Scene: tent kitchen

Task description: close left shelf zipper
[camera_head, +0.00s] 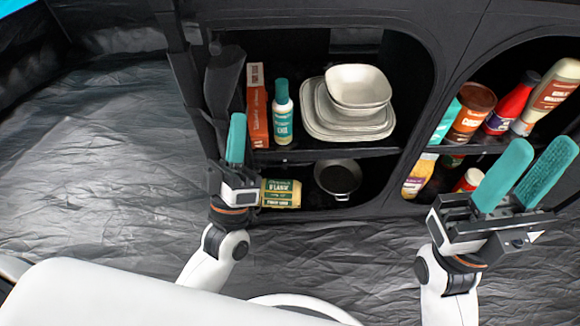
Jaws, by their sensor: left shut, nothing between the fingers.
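The left shelf (330,153) is a black fabric cabinet with a rounded opening, and its opening is uncovered with the contents showing. A dark bunched flap (222,85) hangs along the left side of the opening. The zipper and its pull cannot be made out. My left gripper (237,122) is shut, with its teal fingers together and pointing up. It overlaps the lower left edge of the opening, just below the bunched flap; whether it touches the fabric cannot be told. My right gripper (537,148) is open and empty, in front of the right shelf.
The left shelf holds a stack of pale dishes (357,90), a teal-capped bottle (282,115), an orange box (257,110), a yellow-green package (281,194) and a dark pan (339,177). Bottles and jars (473,112) fill the right shelf. The grey tent floor (100,160) at left is clear.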

